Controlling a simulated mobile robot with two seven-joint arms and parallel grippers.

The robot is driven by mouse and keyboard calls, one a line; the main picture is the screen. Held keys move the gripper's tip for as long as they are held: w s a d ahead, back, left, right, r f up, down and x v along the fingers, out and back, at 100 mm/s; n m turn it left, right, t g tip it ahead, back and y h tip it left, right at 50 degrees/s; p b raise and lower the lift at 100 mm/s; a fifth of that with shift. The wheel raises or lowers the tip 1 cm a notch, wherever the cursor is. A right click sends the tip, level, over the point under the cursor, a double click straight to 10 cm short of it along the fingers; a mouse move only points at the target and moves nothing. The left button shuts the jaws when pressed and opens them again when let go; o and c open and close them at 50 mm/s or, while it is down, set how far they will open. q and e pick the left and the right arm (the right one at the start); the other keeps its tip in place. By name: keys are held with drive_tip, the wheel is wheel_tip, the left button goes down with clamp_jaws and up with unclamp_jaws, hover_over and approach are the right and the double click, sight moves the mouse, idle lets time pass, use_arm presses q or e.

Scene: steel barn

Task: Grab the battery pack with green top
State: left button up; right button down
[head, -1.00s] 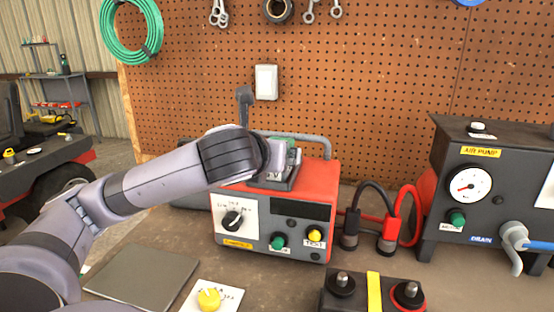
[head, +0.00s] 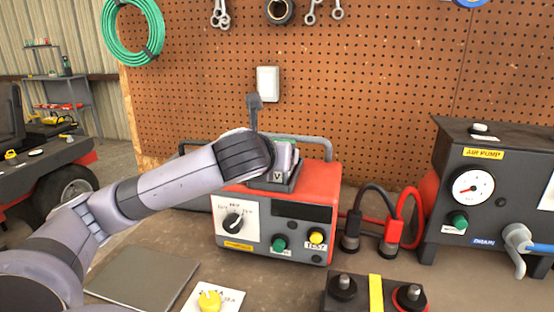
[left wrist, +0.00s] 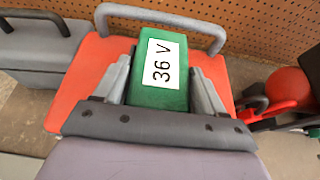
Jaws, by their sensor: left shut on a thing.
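The battery pack with a green top (left wrist: 158,85) sits between the two fingers of my left gripper (left wrist: 162,92) in the left wrist view. A white "36 V" label lies on its top. My left gripper is shut on it. In the head view my left gripper (head: 284,160) is over the red charger (head: 318,180), and a little of the green top (head: 285,141) shows behind the wrist. The pack's lower part is hidden, so I cannot tell whether it touches the black dock (head: 270,185) on the charger. My right gripper is not in view.
The charger's grey handle (head: 320,143) stands close behind the gripper. Black and red clamps (head: 390,236) and the air pump (head: 480,190) stand to the right. A black battery (head: 375,294) with a yellow strap is in front. The pegboard (head: 390,90) rises behind.

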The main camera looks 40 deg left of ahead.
use_arm(q)
drive_tip(key=shift+r, duration=0.25)
